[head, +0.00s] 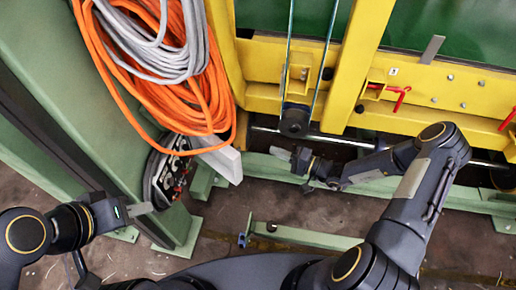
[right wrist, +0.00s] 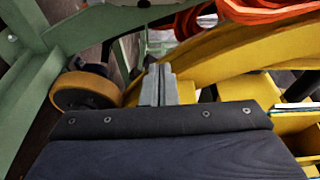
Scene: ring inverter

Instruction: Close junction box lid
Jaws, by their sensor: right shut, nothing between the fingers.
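The junction box (head: 168,182) is mounted on the side of the green post in the head view, with dark innards and small red parts exposed. A pale grey panel (head: 224,160), which looks like its lid, stands swung out on the right, so the box is open. My left gripper (head: 142,209) is just below and left of the box, apart from the lid; its finger gap cannot be made out. My right gripper (head: 281,153) is right of the lid, clear of it, by the yellow frame. In the right wrist view its fingers (right wrist: 158,85) are shut and empty.
Orange cable (head: 110,75) and grey cable (head: 165,60) hang in coils above the box. The yellow frame (head: 360,60) and green rails (head: 300,236) bound the right side. An orange-rimmed wheel (right wrist: 85,90) shows in the right wrist view. Bare floor (head: 245,205) lies below the lid.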

